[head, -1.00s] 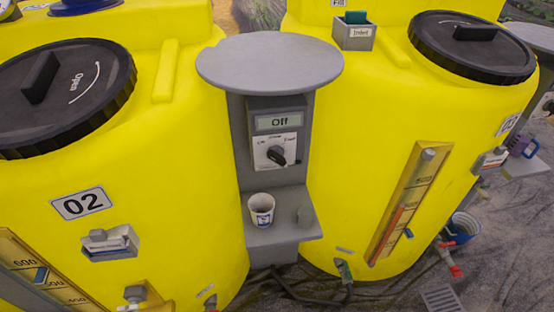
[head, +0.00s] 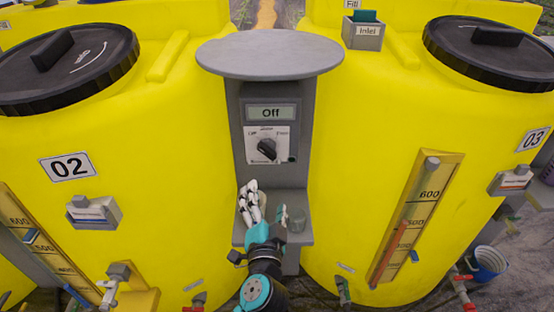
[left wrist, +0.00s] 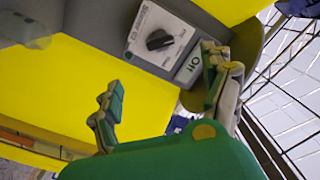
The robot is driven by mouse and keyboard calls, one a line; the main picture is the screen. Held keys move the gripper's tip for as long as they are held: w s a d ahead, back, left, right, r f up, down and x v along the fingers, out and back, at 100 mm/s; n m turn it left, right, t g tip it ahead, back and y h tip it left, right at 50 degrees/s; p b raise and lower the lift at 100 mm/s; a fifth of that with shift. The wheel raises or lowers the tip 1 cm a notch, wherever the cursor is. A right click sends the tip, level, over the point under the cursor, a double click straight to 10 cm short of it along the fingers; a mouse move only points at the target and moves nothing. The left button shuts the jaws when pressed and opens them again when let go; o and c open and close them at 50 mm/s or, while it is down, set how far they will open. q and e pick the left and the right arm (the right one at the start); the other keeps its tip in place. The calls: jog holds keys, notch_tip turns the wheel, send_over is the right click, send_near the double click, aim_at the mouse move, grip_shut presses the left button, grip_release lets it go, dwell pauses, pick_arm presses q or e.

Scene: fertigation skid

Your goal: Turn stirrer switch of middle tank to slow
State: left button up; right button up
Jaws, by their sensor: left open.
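The stirrer switch (head: 267,149) is a black rotary knob on a white plate, on the grey control post between yellow tanks 02 (head: 150,150) and 03 (head: 385,130). The display (head: 271,113) above it reads "Off". My left gripper (head: 267,204) is open and empty, below the switch and apart from it, in front of the post's lower shelf. In the left wrist view the knob (left wrist: 159,40) and the "Off" display (left wrist: 189,68) lie beyond the spread fingers (left wrist: 162,85). My right gripper is out of view.
A round grey top (head: 270,53) overhangs the display. The lower shelf (head: 303,237) carries a small grey object (head: 296,220) beside my gripper. A level gauge (head: 417,215) stands out on tank 03. A blue bucket (head: 487,262) is on the floor at right.

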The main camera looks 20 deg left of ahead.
pick_arm(q)
jog(key=p, duration=0.1)
send_near(266, 155)
jog(key=shift+p+x, duration=1.2)
jog(key=shift+x, duration=3.9)
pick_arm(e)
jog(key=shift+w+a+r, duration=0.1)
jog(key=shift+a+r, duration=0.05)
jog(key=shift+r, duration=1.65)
pick_arm(q)
jog(key=shift+s, duration=0.1)
jog(key=shift+c, duration=0.4)
jog(key=c, duration=1.1)
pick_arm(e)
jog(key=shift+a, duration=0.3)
